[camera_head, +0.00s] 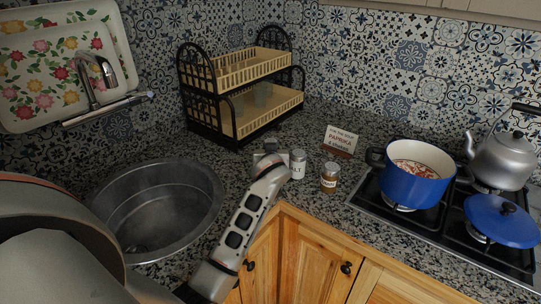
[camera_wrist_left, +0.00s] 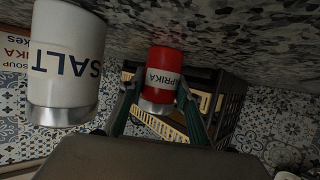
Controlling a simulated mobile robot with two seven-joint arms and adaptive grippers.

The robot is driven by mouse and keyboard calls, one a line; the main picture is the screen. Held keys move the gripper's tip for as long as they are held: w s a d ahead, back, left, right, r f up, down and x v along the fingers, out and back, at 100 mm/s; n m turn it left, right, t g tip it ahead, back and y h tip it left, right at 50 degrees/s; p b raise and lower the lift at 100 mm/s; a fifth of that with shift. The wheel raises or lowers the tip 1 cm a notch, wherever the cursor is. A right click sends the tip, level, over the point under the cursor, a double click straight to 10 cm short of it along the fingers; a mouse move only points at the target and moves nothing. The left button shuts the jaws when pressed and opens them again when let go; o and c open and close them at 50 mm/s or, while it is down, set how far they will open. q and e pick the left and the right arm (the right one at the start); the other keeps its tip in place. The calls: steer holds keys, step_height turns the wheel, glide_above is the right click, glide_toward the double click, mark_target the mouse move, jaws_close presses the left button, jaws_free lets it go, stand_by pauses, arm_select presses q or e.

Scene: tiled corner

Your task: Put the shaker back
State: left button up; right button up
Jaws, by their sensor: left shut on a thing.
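A red paprika shaker (camera_wrist_left: 163,65) with a silver cap sits between the fingers of my left gripper (camera_head: 268,152), which is shut on it. In the head view my gripper hides this shaker. In the wrist view, which looks upside down, its label reads PAPRIKA. A white salt shaker (camera_head: 298,163) with a metal cap stands on the counter just right of my left gripper; it also shows large in the wrist view (camera_wrist_left: 65,60). My right gripper is not in view.
An amber jar (camera_head: 329,178) and a sign reading PAPRIKA (camera_head: 341,139) stand right of the salt. A two-tier rack (camera_head: 238,125) stands behind, the sink (camera_head: 160,208) at left. A blue pot (camera_head: 412,185), its lid (camera_head: 501,220) and a kettle (camera_head: 500,160) are on the hob.

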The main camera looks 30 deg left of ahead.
arm_select(q)
steer(key=shift+r, duration=0.1)
steer(key=shift+d, duration=0.1)
steer(key=o, duration=0.9)
